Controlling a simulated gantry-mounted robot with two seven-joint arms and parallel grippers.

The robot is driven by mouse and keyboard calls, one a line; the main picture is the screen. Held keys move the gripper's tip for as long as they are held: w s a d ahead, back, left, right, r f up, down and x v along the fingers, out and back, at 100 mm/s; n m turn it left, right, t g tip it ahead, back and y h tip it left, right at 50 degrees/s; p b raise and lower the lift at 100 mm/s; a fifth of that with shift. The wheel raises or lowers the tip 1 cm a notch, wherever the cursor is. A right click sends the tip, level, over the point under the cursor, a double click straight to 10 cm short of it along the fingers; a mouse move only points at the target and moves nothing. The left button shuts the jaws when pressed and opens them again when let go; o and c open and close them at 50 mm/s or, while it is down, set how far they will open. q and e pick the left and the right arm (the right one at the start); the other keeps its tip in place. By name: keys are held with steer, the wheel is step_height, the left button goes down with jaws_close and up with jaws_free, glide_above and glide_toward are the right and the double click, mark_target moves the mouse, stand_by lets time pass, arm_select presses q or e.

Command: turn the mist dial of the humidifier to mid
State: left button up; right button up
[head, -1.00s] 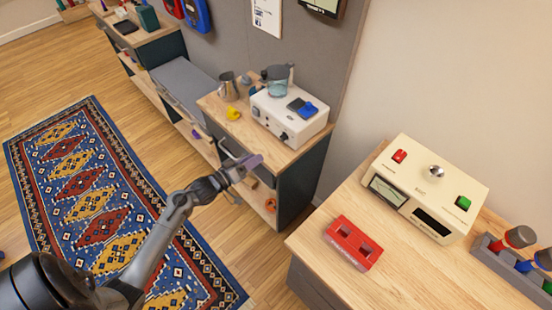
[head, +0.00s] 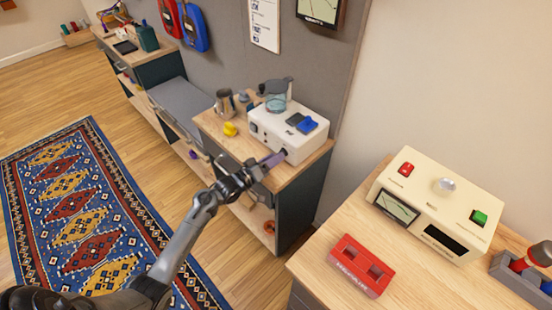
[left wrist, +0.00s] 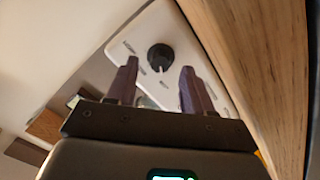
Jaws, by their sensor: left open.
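The humidifier is a white box (head: 268,123) on the wooden top of the back cabinet, with a clear bluish tank (head: 276,103) near its back left corner. Its black mist dial (left wrist: 161,57) is on the front panel, with a light pointer mark toward the lower edge and small printed labels around it. My left gripper (head: 272,161) is open, its purple fingers at the front panel by the dial. In the left wrist view its fingertips (left wrist: 159,66) lie either side of the dial; I cannot tell whether they touch it. My right gripper is out of view.
A metal pitcher (head: 225,102) and a yellow object (head: 230,129) stand left of the humidifier on the cabinet top (head: 210,122). A cream device (head: 440,205) and a red block (head: 360,265) sit on the nearer wooden table (head: 400,285) at right.

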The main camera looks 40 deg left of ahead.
arm_select(q)
steer(key=shift+w+d, duration=0.1)
steer(key=shift+w, duration=0.75)
jaws_close()
